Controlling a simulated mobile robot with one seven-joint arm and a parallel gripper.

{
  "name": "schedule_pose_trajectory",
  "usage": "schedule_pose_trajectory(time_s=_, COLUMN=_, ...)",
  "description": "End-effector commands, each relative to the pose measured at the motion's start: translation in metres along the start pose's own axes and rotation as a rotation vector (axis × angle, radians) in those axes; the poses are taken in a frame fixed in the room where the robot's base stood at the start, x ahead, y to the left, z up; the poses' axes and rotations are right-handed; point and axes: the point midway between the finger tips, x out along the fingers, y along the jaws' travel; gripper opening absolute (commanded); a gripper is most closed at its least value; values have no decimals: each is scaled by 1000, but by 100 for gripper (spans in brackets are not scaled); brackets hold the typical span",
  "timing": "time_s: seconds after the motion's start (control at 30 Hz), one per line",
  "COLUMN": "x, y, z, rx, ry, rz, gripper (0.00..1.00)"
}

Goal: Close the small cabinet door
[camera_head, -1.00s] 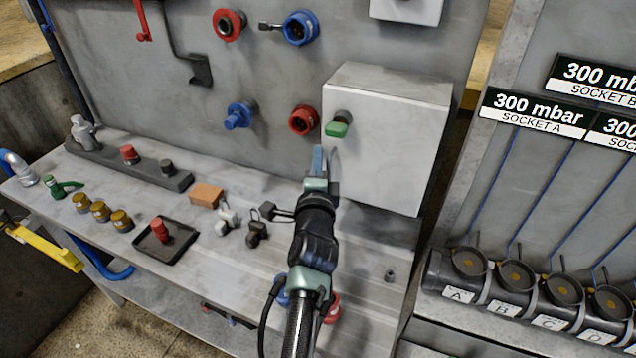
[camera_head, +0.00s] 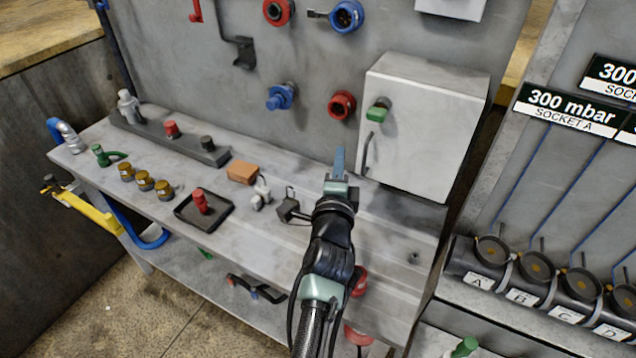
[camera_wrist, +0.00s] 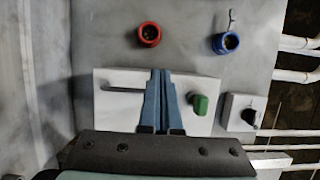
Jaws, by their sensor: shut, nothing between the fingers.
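The small cabinet (camera_head: 425,130) is a pale grey box on the upright panel. Its door looks flush with the box, and I see no gap at its edges. The door has a green knob (camera_head: 378,112) near the upper left and a dark bar handle (camera_head: 369,152) at the left edge. The knob (camera_wrist: 201,104) and handle (camera_wrist: 124,90) also show in the wrist view. My gripper (camera_head: 340,160) is shut and empty, just left of the handle in the head view. In the wrist view its blue fingers (camera_wrist: 161,78) cover the door between handle and knob. I cannot tell whether they touch it.
Red (camera_head: 342,105) and blue (camera_head: 280,97) fittings stick out of the panel left of the cabinet. The workbench below holds an orange block (camera_head: 243,172), a black tray (camera_head: 185,216) and several brass parts. A gauge rack (camera_head: 515,285) stands at the right.

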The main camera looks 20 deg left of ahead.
Motion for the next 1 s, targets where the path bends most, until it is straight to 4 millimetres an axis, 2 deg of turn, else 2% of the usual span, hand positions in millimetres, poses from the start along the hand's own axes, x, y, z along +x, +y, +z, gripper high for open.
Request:
schedule_pose_trajectory(time_s=0.1, x=-22, y=-3, z=10, rx=-2, ry=-4, rz=4, gripper=0)
schedule_pose_trajectory(time_s=0.3, x=-47, y=-3, z=19, rx=-1, ry=-3, rz=4, gripper=0)
schedule_pose_trajectory(time_s=0.6, x=-63, y=0, z=24, rx=1, ry=0, rz=5, gripper=0)
schedule_pose_trajectory(time_s=1.0, x=-66, y=-2, z=23, rx=-5, ry=3, rz=-2, gripper=0)
